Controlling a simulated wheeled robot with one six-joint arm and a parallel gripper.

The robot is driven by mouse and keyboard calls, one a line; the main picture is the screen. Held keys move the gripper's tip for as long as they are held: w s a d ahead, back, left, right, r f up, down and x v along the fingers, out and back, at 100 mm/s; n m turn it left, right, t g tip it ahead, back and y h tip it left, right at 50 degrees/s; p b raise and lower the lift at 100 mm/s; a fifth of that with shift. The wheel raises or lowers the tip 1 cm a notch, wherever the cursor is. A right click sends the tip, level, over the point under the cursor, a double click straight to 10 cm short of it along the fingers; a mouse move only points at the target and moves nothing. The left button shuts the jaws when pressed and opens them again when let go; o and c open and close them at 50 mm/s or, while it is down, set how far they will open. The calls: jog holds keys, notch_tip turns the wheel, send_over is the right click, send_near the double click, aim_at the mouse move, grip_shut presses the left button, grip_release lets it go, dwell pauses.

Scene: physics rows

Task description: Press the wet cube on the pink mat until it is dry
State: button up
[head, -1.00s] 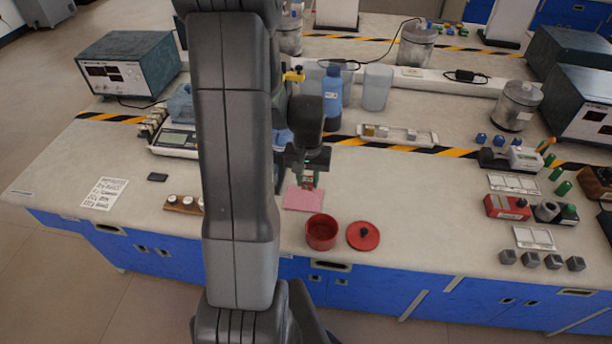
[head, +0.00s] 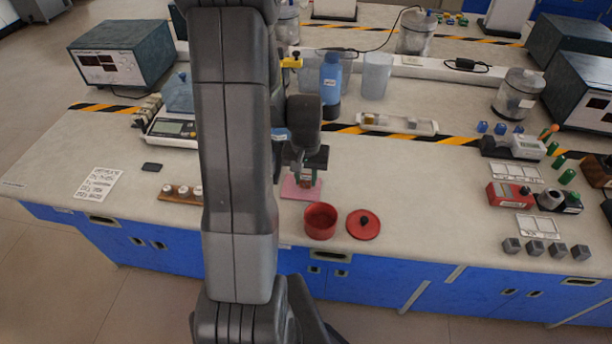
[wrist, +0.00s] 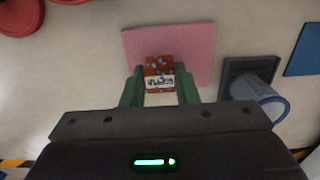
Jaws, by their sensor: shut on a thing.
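My gripper (wrist: 160,88) has green fingers shut on a small reddish-brown cube (wrist: 158,66) with a white lettered band and bluish spots. The cube is over the near part of the mat in the wrist view; I cannot tell whether it touches. In the head view my gripper (head: 306,180) is low over the mat, and the fingers mostly hide the cube.
A blue-rimmed cup (wrist: 262,98) on a dark square is close beside the mat in the wrist view. A blue bottle (head: 331,82) stands behind.

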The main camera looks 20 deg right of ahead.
jog(key=shift+f+b, duration=0.65)
dwell(1.5)
jog(key=shift+s+d+r+p, duration=0.1)
jog(key=shift+d+r+p, duration=0.05)
jog(key=shift+r+p, duration=0.2)
jog(key=shift+s+d+r+p, duration=0.1)
jog(key=shift+r+p, duration=0.1)
jog(key=shift+r, duration=0.2)
jog(key=shift+f+b, duration=0.75)
dwell(1.5)
jog(key=shift+r, duration=0.15)
jog(key=shift+w+a+r+p, duration=0.2)
jog(key=shift+a+r+p, duration=0.05)
jog(key=shift+r+p, duration=0.35)
jog(key=shift+f+b, duration=0.75)
dwell(1.3)
